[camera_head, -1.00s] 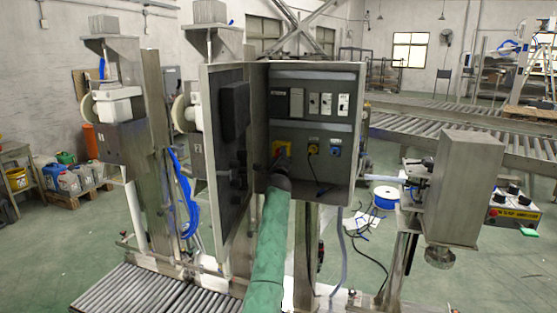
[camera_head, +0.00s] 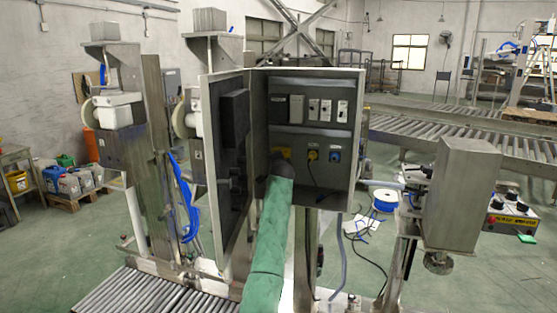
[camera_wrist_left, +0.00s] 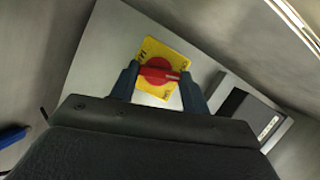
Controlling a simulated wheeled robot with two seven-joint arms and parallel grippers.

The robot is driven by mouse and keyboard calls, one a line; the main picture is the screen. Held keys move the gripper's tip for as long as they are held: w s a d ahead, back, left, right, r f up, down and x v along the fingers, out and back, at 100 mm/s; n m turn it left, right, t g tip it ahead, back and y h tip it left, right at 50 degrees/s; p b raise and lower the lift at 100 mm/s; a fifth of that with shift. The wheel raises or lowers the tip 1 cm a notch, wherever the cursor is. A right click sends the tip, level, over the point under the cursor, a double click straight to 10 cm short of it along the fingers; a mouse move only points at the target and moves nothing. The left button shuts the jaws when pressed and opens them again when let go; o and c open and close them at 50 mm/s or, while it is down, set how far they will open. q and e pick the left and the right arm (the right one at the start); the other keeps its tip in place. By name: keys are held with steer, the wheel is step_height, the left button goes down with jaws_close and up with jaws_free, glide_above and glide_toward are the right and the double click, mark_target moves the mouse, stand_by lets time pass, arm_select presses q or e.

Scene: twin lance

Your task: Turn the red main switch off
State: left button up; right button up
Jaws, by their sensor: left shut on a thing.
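The red main switch (camera_wrist_left: 153,64) is a round red knob with a bar handle on a yellow square plate (camera_wrist_left: 174,51), in the left wrist view. The plate appears tilted there. My left gripper (camera_wrist_left: 160,76) has a dark finger on each side of the knob and is shut on its handle, which lies across between the fingertips. In the head view the yellow plate (camera_head: 286,151) sits low at the left inside the open cabinet (camera_head: 345,150); my gripper and green arm hide most of the switch. My right gripper is not in view.
The open cabinet door (camera_head: 228,190) stands just left of my arm. Breakers (camera_head: 313,110) sit above. A steel box (camera_head: 460,195) stands at the right.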

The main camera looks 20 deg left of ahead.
arm_select(q)
steer(key=shift+a+n+g+h+p, duration=0.1)
steer(key=shift+n+g+h+p, duration=0.35)
steer(key=shift+n, duration=0.65)
steer(key=shift+a+n+g+h+p, duration=0.15)
steer(key=shift+n+h+p, duration=0.45)
steer(key=shift+n, duration=0.5)
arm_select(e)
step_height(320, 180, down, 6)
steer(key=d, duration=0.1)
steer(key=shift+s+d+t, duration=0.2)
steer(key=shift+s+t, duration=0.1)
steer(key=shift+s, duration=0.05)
arm_select(q)
steer(key=shift+d, duration=0.15)
steer(key=o, duration=1)
steer(key=shift+s+r, duration=0.1)
steer(key=shift+b+v, duration=1.45)
steer(key=shift+v, duration=2.3)
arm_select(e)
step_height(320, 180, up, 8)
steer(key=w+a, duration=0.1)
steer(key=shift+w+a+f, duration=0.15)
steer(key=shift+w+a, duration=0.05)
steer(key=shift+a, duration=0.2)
